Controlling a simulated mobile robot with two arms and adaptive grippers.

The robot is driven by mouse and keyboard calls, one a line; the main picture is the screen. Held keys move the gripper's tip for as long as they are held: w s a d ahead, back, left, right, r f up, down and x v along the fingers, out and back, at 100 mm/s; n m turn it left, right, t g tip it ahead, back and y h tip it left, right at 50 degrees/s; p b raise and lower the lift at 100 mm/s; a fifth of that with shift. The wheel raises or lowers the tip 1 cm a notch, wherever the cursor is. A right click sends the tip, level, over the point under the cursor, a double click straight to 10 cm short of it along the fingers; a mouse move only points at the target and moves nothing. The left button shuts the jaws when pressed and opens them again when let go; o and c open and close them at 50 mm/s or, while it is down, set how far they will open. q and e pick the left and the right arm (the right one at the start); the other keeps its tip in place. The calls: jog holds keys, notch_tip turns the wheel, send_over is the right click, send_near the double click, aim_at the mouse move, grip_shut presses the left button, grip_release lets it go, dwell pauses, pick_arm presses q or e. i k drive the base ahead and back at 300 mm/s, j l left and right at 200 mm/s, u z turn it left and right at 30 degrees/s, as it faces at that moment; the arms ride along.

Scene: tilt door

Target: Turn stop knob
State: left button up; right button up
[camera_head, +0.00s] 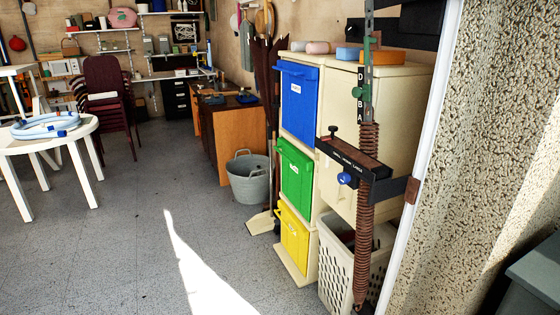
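A small round blue knob (345,179) sits below a black horizontal arm (352,157), near the middle right of the head view. I cannot read a label naming it as the stop knob. The arm joins a vertical rusty brown coil spring (364,228). A green knob (357,92) sits higher, on a grey-green upright rail (369,58) by the letters D, B, A. A small dark knob (333,130) stands on the arm's left end. Neither of my grippers shows in this view, so nothing is seen touching the knobs.
Behind the mechanism stand cream cabinets with blue (298,103), green (294,172) and yellow (293,237) fronts. A white basket (345,270) is below. A white door frame edge (423,150) and speckled wall (490,130) are right. The grey floor (130,240) is largely clear.

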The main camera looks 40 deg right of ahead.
aim_at(343, 177)
jog(key=i+j+z, duration=0.1)
jog(key=i+z, duration=0.2)
jog(key=i, duration=0.25)
jog(key=i+j+z, duration=0.3)
jog(key=i, duration=0.2)
jog(key=i+j+z, duration=0.35)
jog(key=i, duration=0.15)
jog(key=l, duration=0.1)
